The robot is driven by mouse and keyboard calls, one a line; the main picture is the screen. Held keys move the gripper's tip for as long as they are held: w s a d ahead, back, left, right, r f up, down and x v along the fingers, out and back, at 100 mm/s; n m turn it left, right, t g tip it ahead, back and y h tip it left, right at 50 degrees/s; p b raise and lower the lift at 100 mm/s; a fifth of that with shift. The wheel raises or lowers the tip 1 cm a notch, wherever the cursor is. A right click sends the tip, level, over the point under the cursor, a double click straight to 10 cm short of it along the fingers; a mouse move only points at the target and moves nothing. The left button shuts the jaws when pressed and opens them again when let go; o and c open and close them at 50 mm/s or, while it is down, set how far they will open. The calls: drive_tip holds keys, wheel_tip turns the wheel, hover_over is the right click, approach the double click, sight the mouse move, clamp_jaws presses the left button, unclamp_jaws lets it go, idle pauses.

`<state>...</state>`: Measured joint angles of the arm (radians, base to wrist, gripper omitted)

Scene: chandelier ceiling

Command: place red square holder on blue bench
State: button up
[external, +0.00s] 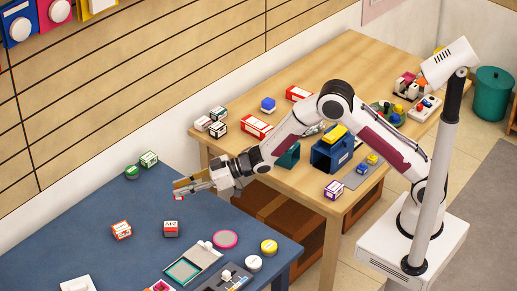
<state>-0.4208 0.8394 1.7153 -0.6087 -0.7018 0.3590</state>
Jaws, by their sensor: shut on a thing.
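The blue bench (75,235) fills the lower left of the external view. My gripper (180,191) reaches over from the right and is above the bench's far right part. It is shut on the red square holder (179,196), of which only a small red bit shows at the fingertips. The fingers hide most of it, and its shape is too small to make out. The held thing appears to be above the bench top, apart from it.
Red-and-white boxes (121,230), a green box and tin (148,159), a pink disc (225,239), a yellow-topped tin (269,247) and a framed green panel (184,271) stand on the bench. The bench's left middle is clear. A wooden table (340,60) with several boxes stands behind.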

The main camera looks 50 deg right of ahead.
drive_tip(key=s+a+n+g+y, duration=0.3)
drive_tip(key=a+n+g, duration=0.2)
drive_tip(key=a, duration=1.5)
drive_tip(key=shift+a+r+g, duration=0.35)
drive_tip(key=shift+a+g, duration=0.05)
drive_tip(key=shift+w, duration=0.1)
drive_tip(key=shift+f, duration=3.15)
drive_tip(key=shift+f, duration=1.85)
drive_tip(key=shift+f, duration=0.15)
